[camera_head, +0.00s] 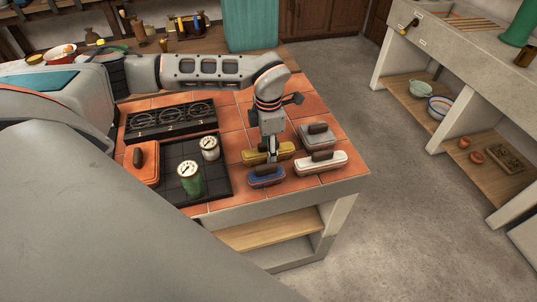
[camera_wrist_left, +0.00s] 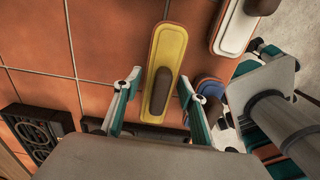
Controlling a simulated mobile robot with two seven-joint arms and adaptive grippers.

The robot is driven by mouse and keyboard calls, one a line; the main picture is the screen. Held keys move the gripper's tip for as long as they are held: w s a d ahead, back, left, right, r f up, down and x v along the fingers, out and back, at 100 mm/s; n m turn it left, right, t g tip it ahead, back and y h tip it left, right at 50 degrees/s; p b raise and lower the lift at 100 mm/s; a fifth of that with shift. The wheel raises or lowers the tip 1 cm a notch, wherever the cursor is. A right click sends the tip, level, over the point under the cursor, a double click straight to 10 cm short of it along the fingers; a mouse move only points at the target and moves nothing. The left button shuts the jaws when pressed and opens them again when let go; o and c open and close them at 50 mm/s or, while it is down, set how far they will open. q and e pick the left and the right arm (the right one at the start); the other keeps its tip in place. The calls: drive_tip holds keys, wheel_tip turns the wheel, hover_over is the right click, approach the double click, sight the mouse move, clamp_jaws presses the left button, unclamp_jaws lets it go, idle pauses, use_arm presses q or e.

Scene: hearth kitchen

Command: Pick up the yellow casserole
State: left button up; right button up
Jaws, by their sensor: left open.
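The yellow casserole (camera_head: 252,158) is long and narrow with a brown lid handle. It sits on the orange tiled counter, partly hidden by my gripper in the head view. My left gripper (camera_head: 270,156) points down over it. In the left wrist view, the yellow casserole (camera_wrist_left: 169,48) reaches down between the two open fingers of the left gripper (camera_wrist_left: 160,98), with its brown handle near the middle. A finger is on each side, with a visible gap to the casserole on the left. Contact on the right is unclear.
A blue casserole (camera_head: 267,181), a white casserole (camera_head: 322,170) and a grey casserole (camera_head: 318,142) stand close by. A black stove (camera_head: 170,121) lies behind.

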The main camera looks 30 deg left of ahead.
use_arm(q)
drive_tip(key=c, duration=1.2)
drive_tip(key=shift+o, duration=0.2)
drive_tip(key=shift+r, duration=0.1)
